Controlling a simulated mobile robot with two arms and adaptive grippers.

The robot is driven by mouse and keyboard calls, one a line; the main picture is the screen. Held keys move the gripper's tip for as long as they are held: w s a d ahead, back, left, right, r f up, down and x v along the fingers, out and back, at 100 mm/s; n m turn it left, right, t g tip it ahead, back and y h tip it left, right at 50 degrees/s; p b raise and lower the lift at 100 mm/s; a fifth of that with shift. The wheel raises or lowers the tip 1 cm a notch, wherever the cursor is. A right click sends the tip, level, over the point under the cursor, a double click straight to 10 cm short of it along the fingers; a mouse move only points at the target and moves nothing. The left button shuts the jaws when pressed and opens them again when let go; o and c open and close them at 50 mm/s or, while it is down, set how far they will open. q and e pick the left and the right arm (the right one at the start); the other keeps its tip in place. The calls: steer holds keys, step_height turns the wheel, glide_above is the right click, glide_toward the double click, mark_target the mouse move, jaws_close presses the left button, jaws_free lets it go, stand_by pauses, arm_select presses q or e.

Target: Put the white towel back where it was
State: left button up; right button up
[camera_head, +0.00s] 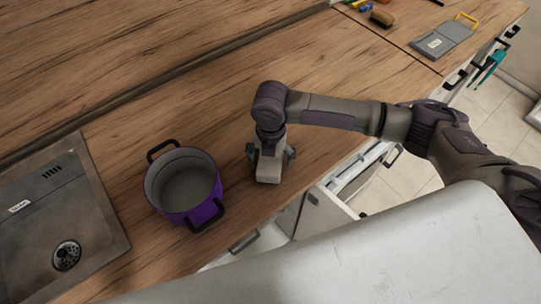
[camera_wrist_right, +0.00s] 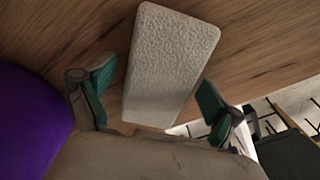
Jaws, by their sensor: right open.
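The white towel (camera_wrist_right: 168,62) is a folded, textured, oblong block on the wooden counter. In the head view its pale end (camera_head: 269,170) shows just below my right gripper (camera_head: 270,153), to the right of the purple pot. In the right wrist view my right gripper (camera_wrist_right: 152,100) is open, with one green-padded finger on each side of the towel and a gap visible on both sides. I cannot tell how high the fingertips are above the counter. My left gripper is not in view.
A purple pot (camera_head: 211,212) with black handles stands close to the left of the gripper. A sink (camera_head: 40,225) lies further left. A drawer (camera_head: 352,180) stands open at the counter's front edge. A grey board (camera_head: 446,37) and small items lie far right.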

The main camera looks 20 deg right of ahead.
step_height(320, 180, up, 12)
steer(key=b, duration=0.2)
steer(key=shift+r, duration=0.2)
steer(key=shift+f, duration=0.1)
stand_by(0.4)
